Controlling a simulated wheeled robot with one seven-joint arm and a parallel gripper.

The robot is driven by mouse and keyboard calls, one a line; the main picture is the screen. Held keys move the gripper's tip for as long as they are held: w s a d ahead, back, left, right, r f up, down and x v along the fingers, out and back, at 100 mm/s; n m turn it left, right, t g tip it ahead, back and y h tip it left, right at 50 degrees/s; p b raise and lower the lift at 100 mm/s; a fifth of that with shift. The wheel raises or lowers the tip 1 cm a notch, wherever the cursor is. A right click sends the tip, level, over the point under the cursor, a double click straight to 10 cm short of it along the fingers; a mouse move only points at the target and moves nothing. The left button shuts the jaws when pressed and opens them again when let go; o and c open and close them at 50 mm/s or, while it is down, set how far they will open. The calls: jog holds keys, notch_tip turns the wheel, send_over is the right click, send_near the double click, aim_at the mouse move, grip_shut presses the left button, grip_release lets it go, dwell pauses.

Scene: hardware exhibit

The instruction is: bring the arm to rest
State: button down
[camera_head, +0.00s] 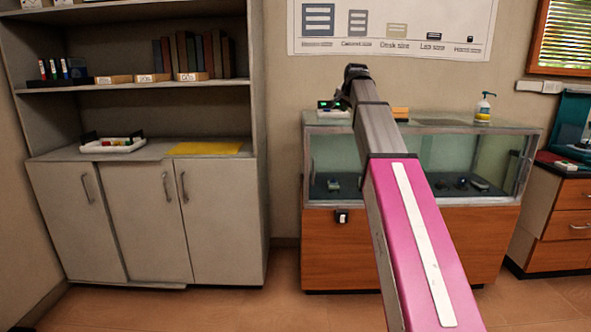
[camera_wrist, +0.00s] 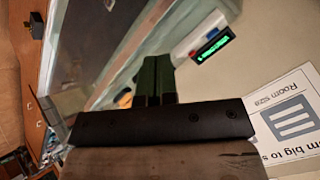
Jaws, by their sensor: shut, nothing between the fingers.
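My arm stretches forward from the lower right of the head view, over the glass display case (camera_head: 480,128), toward the poster wall. Its far end is near the poster's lower edge, and my gripper cannot be made out there. In the wrist view my gripper (camera_wrist: 155,82) shows as two dark fingers side by side, shut with nothing between them. A small device with a green lit display (camera_wrist: 213,45) is beyond the fingers, to their right; it also shows on the case top in the head view (camera_head: 327,105).
A pump bottle (camera_head: 483,108) and a small orange-brown block (camera_head: 401,113) are on the case top. A shelf cabinet (camera_head: 218,215) stands at left, holding a white tray (camera_head: 112,146) and a yellow sheet (camera_head: 206,148). A wooden drawer unit (camera_head: 572,195) stands at right. The floor between cabinet and case is clear.

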jog(key=s+f+n+g, duration=0.1)
jog(key=s+f, duration=0.3)
jog(key=f, duration=0.7)
jog(key=s+f+n+g, duration=0.15)
jog(key=s+f, duration=0.25)
jog(key=f, duration=0.7)
jog(key=s+f+n+g, duration=0.15)
jog(key=s+f, duration=0.25)
jog(key=f, duration=0.7)
jog(key=s+f+n+g+h, duration=0.1)
jog(key=s+f+n+g, duration=0.2)
jog(key=s+f, duration=2.1)
jog(key=shift+s+a+f+n+g, duration=0.3)
jog(key=shift+s+f+g, duration=0.1)
jog(key=shift+g, duration=0.5)
